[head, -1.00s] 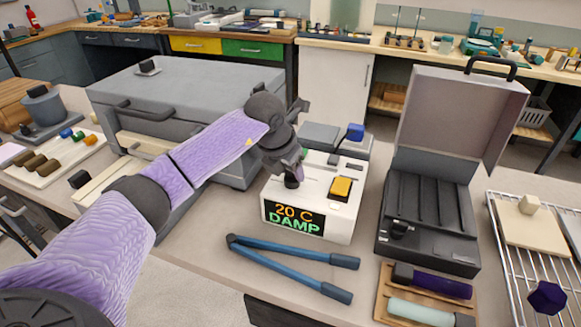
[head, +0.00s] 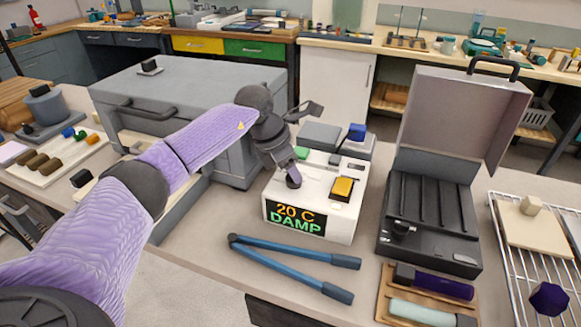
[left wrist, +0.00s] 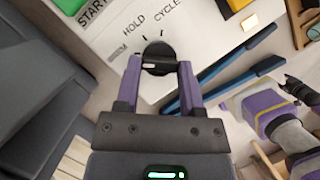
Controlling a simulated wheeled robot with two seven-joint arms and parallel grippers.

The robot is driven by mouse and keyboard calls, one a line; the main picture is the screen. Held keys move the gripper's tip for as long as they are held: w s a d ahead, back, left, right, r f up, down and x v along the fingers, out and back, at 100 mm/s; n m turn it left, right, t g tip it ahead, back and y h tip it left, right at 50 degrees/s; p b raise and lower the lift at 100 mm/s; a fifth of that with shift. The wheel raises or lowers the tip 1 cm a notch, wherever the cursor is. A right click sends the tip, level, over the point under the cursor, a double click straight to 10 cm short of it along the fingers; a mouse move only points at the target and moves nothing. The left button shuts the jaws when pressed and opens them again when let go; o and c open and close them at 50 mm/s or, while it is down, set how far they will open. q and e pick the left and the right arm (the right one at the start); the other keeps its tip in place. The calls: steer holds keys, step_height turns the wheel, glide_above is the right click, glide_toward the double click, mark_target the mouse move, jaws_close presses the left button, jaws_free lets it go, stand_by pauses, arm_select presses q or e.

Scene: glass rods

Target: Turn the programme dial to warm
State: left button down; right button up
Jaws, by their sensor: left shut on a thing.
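A white control box (head: 283,231) stands on the bench, its display (head: 296,218) reading "20 C DAMP". The round dark programme dial (left wrist: 158,57) is on its top face, with a pale pointer mark. "HOLD" and "CYCLE" are printed beside the dial; another label at its left is too small to read. My left gripper (left wrist: 158,72) is shut on the dial, one purple finger at each side. In the head view the left gripper (head: 293,172) reaches down onto the box's left part. My right gripper is absent from the head view; a dark claw-like shape at the wrist view's right edge is unclear.
A green start button (head: 301,153) and a yellow button (head: 342,187) share the box top. Blue long-handled tongs (head: 290,257) lie in front. An open grey case (head: 428,225) stands right, a large grey cabinet (head: 200,85) behind left. Some bench in front is clear.

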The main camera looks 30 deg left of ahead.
arm_select(q)
steer(key=shift+r, duration=0.1)
steer(key=shift+c, duration=1)
jaws_free()
steer(key=p+v, duration=0.2)
steer(key=v, duration=0.8)
